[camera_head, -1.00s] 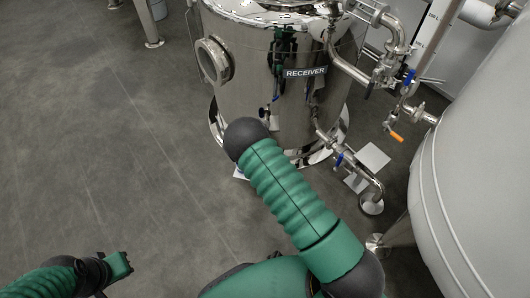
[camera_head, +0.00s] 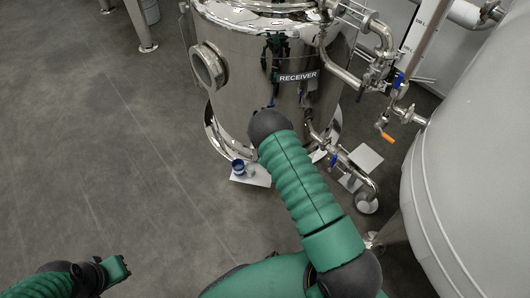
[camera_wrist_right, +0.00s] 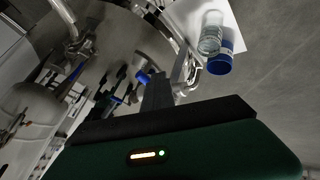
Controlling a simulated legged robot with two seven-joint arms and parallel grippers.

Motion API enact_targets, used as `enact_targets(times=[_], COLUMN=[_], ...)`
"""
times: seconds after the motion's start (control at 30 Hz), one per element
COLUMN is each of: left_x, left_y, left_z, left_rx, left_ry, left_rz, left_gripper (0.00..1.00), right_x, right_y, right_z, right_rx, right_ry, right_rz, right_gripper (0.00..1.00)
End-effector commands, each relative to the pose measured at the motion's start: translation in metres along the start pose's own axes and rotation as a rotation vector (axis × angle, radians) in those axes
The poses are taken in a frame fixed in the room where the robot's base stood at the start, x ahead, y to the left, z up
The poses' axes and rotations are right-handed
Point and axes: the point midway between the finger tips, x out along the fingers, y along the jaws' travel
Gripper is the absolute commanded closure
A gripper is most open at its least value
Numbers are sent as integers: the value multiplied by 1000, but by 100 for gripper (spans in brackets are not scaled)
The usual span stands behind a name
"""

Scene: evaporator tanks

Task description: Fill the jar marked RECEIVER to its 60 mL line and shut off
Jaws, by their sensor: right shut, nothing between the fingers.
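A steel tank (camera_head: 240,105) carries a RECEIVER label (camera_head: 298,76). At its foot a small vessel with blue on it (camera_head: 238,168) stands on a white plate (camera_head: 262,178), partly behind my right arm. The right wrist view shows a clear jar (camera_wrist_right: 210,35) beside a blue cap (camera_wrist_right: 221,65); no marking or fill level is readable. My right gripper (camera_wrist_right: 163,85) is shut and empty there, with a small blue handle (camera_wrist_right: 143,77) close to its tip; I cannot tell if they touch. In the head view the right gripper is hidden behind its arm. My left gripper (camera_head: 118,266) is low at the left.
Pipework with a blue valve handle (camera_head: 398,80) and an orange handle (camera_head: 384,138) runs right of the tank. A lower pipe has another blue handle (camera_head: 333,160). A large pale tank (camera_head: 475,170) stands close on the right. The floor (camera_head: 120,160) at left is clear.

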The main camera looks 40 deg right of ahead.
Motion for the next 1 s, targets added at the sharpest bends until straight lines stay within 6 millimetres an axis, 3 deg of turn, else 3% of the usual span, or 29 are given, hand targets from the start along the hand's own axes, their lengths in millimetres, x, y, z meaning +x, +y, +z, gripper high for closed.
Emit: enact_targets(times=[0.43, 1.0], left_x=[-2, 1], left_y=[0, 0], left_z=[0, 0], left_rx=[0, 0], left_ry=[0, 0], left_rz=[0, 0], left_gripper=[100, 100], right_x=[5, 8], right_y=[12, 11], right_z=[2, 3], right_rx=[2, 2], right_ry=[-2, -1], right_rz=[4, 7], right_gripper=[100, 100])
